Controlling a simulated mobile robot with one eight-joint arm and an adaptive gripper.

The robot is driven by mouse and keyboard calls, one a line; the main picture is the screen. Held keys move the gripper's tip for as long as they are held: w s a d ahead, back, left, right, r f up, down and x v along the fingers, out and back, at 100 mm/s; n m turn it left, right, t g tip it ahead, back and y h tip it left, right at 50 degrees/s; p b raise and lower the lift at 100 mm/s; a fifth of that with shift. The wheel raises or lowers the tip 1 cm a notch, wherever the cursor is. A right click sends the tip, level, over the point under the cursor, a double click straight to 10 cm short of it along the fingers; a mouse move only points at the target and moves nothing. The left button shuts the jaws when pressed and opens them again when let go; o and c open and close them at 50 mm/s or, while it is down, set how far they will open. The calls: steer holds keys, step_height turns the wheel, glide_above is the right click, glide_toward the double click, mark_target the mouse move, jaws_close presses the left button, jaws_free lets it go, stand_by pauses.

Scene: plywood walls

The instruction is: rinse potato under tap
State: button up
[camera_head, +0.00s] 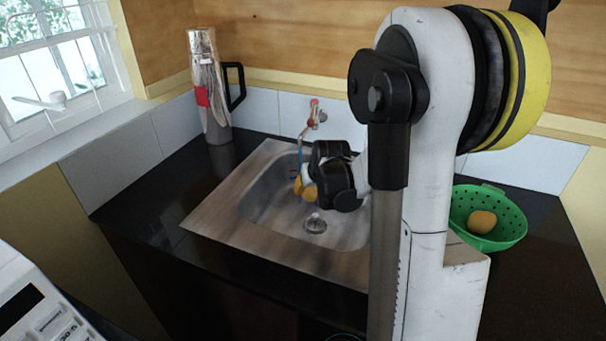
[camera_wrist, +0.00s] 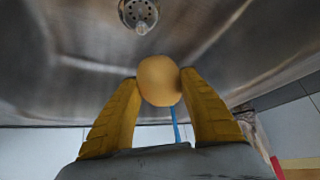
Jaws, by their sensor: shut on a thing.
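My gripper (camera_head: 305,188) is inside the sink basin, below the tap (camera_head: 315,113). In the wrist view, its yellow fingers (camera_wrist: 160,82) are shut on a tan potato (camera_wrist: 158,80), one finger on each side. A thin blue stream (camera_head: 300,152) comes down from the tap towards the gripper. It also shows in the wrist view (camera_wrist: 174,124), ending at the potato's edge; I cannot tell how much of the potato it wets. The metal sink (camera_head: 222,213) has its drain (camera_head: 315,224) below and in front of the gripper.
A green colander (camera_head: 510,238) with a tan round item (camera_head: 482,221) in it stands on the dark counter at the right. A silver flask (camera_head: 207,90) stands at the back left. A white appliance (camera_head: 45,315) is at the lower left. The counter left of the sink is clear.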

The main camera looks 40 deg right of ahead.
mark_target(313, 192)
stand_by(0.4)
steer(key=shift+s+a+r+p, duration=0.3)
steer(key=shift+s+r+p, duration=0.3)
steer(key=shift+s+r, duration=0.15)
steer(key=shift+s+a+r+p, duration=0.35)
steer(key=shift+s+r+p, duration=0.25)
steer(key=shift+s, duration=0.2)
steer(key=shift+s+a+r+p, duration=0.3)
steer(key=shift+s+r+p, duration=0.25)
steer(key=shift+s+r, duration=0.2)
steer(key=shift+f, duration=0.1)
